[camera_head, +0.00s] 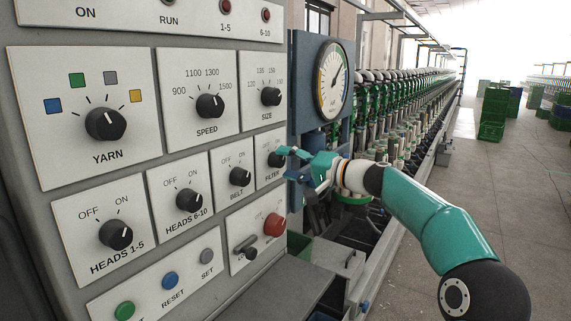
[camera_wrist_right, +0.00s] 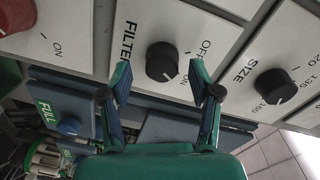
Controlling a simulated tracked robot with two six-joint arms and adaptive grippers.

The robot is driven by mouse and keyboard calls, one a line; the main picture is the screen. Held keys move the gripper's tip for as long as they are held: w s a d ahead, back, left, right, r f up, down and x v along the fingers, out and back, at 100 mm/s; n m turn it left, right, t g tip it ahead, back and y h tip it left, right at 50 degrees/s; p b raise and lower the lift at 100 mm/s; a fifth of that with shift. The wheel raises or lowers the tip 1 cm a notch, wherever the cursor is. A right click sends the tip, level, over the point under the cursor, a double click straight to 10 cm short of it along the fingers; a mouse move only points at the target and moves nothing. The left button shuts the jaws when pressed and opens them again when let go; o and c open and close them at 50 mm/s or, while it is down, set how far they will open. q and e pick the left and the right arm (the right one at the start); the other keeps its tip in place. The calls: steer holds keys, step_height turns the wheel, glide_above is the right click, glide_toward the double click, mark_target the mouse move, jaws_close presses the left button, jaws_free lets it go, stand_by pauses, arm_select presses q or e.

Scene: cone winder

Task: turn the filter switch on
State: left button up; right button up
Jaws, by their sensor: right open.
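The filter switch, a black round knob on a white plate marked FILTER, is at the right edge of the control panel; its knob (camera_head: 276,159) is partly hidden by my gripper in the head view. In the right wrist view the knob (camera_wrist_right: 162,62) shows fully, between and just beyond my fingertips. My left gripper is out of view.
The belt knob (camera_head: 240,177) sits left of the filter plate and the size knob (camera_head: 271,96) above it. A round gauge (camera_head: 332,80) on a blue post stands just right of the panel.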

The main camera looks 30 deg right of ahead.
steer(key=v, duration=1)
steer(key=shift+s, duration=0.35)
steer(key=shift+d, duration=0.15)
